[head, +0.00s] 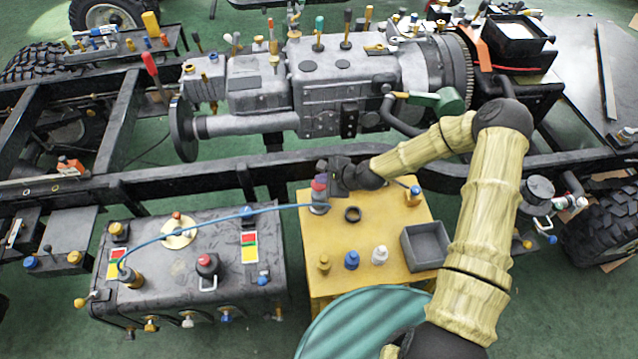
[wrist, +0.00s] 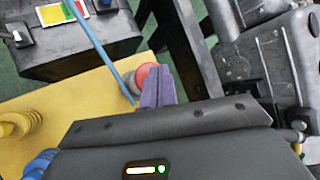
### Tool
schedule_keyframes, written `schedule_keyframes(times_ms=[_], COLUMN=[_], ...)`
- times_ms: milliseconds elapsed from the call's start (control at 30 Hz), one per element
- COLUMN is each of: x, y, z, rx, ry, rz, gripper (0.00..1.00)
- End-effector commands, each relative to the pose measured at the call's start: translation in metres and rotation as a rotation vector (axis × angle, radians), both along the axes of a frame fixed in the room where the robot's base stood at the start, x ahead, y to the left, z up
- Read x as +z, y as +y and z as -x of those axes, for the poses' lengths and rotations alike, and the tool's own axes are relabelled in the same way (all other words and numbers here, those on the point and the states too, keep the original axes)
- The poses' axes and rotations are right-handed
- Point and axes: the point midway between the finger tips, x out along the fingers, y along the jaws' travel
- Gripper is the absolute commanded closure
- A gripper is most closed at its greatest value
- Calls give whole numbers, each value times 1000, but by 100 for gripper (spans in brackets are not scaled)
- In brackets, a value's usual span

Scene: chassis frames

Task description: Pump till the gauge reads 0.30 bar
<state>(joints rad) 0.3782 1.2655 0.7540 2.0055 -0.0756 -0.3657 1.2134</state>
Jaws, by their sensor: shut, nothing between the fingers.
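A small pump (head: 319,208) with a grey body and a red top stands at the back left of the yellow box. A blue hose (head: 230,215) runs from it to the dark tank (head: 225,278) on the left. My gripper (head: 322,184) is at the pump's top, its fingers together and empty. In the wrist view, my gripper's purple fingers (wrist: 158,86) overlap the right side of the red top (wrist: 145,78); I cannot tell whether they touch. A pale round disc (head: 180,236) on the tank may be the gauge; no reading is legible.
The yellow box (head: 395,205) also carries a dark ring (head: 352,214), several small fittings and a grey open tray (head: 426,247). The black frame rail (head: 225,174) and grey gearbox (head: 340,85) lie behind. A green ribbed round surface (head: 365,325) is in front.

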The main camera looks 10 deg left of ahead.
Motion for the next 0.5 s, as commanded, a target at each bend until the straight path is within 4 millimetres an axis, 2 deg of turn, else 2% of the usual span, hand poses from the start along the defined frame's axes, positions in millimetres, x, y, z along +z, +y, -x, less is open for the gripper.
schedule_keyframes(times_ms=[500], x=[-5], y=[0], z=[0], rx=[0], ry=[0], rz=[0], gripper=[100])
